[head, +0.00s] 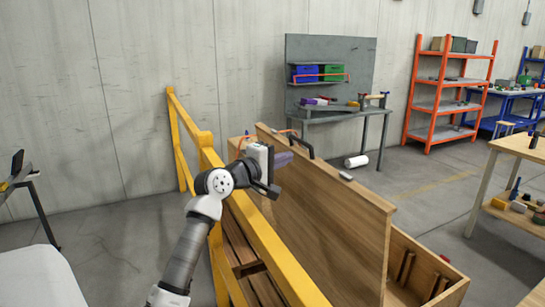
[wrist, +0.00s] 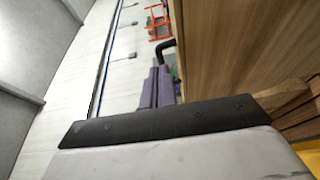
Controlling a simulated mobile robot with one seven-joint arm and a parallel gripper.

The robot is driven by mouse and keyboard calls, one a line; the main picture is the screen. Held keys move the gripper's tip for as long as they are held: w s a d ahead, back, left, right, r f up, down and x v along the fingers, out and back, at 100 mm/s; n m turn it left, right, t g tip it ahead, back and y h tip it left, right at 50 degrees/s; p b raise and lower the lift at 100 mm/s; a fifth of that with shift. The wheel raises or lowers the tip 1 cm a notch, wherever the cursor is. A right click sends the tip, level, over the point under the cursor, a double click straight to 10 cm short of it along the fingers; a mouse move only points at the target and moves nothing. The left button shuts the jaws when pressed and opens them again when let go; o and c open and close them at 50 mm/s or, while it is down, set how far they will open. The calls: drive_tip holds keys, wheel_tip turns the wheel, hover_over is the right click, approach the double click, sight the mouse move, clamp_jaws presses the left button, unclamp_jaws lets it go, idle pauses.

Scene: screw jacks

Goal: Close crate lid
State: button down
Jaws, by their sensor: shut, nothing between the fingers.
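The wooden crate (head: 438,268) stands at the lower right of the head view, partly hidden behind its raised lid. The lid (head: 325,215) is a large wooden panel standing up, tilted, with a black handle (head: 304,146) near its far upper corner. My gripper (head: 285,158) is at the lid's far upper end, close to the handle, with purple fingers shut and empty. In the wrist view the fingers (wrist: 156,88) point along the lid's wood face (wrist: 240,45), with the handle (wrist: 168,50) just beyond them. I cannot tell whether they touch the lid.
A yellow railing (head: 258,240) runs beside the lid, under my arm. Wooden slats (head: 240,247) show behind it. A grey workbench (head: 335,115) and orange shelf (head: 447,105) stand at the back. A wooden table (head: 515,205) is at right. A white roll (head: 356,161) lies on the floor.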

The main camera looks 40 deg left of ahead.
sight(309, 148)
drive_tip(key=w+p, duration=0.1)
drive_tip(key=w, duration=0.2)
drive_tip(key=w+p, duration=0.1)
drive_tip(key=w, duration=0.2)
drive_tip(key=shift+d+r, duration=0.1)
drive_tip(key=shift+d, duration=0.1)
drive_tip(key=shift+w, duration=0.6)
drive_tip(key=shift+p, duration=0.3)
